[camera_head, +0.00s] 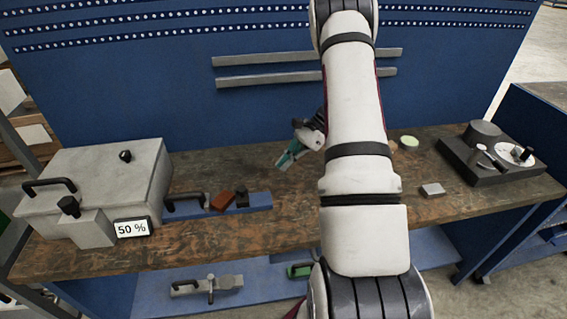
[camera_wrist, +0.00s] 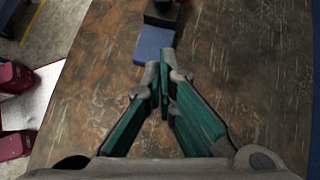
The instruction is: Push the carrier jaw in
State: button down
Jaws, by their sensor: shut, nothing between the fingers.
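A blue rail (camera_head: 258,202) lies along the workbench, to the right of a large grey box (camera_head: 95,180). On it sit a black block (camera_head: 242,197) and, just left of that, a red-brown block (camera_head: 222,201); which part is the carrier jaw I cannot tell for sure. The rail's end (camera_wrist: 154,44) and the black block (camera_wrist: 161,14) show at the top of the wrist view. My gripper (camera_head: 282,165) has teal fingers and is above the bench, right of and behind the rail's end. Its fingertips (camera_wrist: 163,63) are together and empty. In the wrist view they overlap the rail's end; contact cannot be told.
The grey box has black handles and a "50 %" display (camera_head: 131,228). A black handle (camera_head: 184,202) stands between box and red-brown block. A dark instrument base (camera_head: 490,165), a small grey block (camera_head: 432,190) and a pale green disc (camera_head: 409,142) lie right. The bench behind the rail is clear.

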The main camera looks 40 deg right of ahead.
aim_at(242, 195)
jog(key=p+x, duration=0.1)
jog(key=x, duration=0.6)
jog(key=shift+s+r+p, duration=0.1)
jog(key=shift+p, duration=0.25)
jog(key=shift+w+a+p, duration=0.15)
jog(key=shift+a+p, duration=0.1)
jog(key=shift+a, duration=0.35)
jog(key=shift+w+a+p, duration=0.2)
jog(key=shift+a+p, duration=0.05)
jog(key=shift+a, duration=0.35)
jog(key=shift+w+a+p, duration=0.3)
jog(key=shift+w+a, duration=0.1)
jog(key=shift+a, duration=0.35)
